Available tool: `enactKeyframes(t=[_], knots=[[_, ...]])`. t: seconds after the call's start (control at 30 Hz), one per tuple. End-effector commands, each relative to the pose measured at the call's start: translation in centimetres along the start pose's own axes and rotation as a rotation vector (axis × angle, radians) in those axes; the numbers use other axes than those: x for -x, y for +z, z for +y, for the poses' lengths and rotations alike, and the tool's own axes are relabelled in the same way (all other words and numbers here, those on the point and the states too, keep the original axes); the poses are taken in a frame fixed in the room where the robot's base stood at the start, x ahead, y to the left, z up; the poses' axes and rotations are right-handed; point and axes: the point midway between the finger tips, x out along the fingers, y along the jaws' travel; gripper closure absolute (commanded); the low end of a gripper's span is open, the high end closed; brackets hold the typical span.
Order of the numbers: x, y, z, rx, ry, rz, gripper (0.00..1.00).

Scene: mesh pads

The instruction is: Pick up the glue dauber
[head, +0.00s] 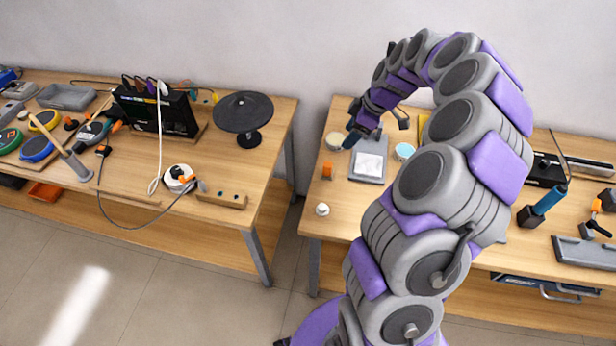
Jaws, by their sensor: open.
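I cannot pick out the glue dauber with certainty in the head view. My gripper (378,128) is open at the end of my purple and grey arm, over the back left part of the right workbench (340,230). One dark finger points down at the left and another shows at the right. A blue tip (350,140) shows at the left finger; I cannot tell if it belongs to the finger or to a thing behind it. Below the gripper lies a grey pad with a light mesh square (369,164). My arm hides much of the bench.
Beside the pad stand a cream round container (336,140), a light blue-topped cup (404,151), an orange piece (327,170) and a small white pot (322,210). The left workbench (130,215) is cluttered. A gap separates the benches.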

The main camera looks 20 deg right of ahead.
Motion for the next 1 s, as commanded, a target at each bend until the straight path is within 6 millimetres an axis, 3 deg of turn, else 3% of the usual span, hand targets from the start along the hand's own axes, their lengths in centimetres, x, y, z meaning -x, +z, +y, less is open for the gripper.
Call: enactKeyframes(t=[0.1,0.27,0.8,1.0], knots=[[-0.6,1.4,0.9,0.007,0.008,-0.001,0.38],[-1.7,1.4,1.0,0.012,0.01,-0.003,0.38],[-11.6,1.6,1.1,0.012,0.007,-0.003,0.38],[-12.9,1.5,1.1,0.012,0.009,-0.001,0.38]])
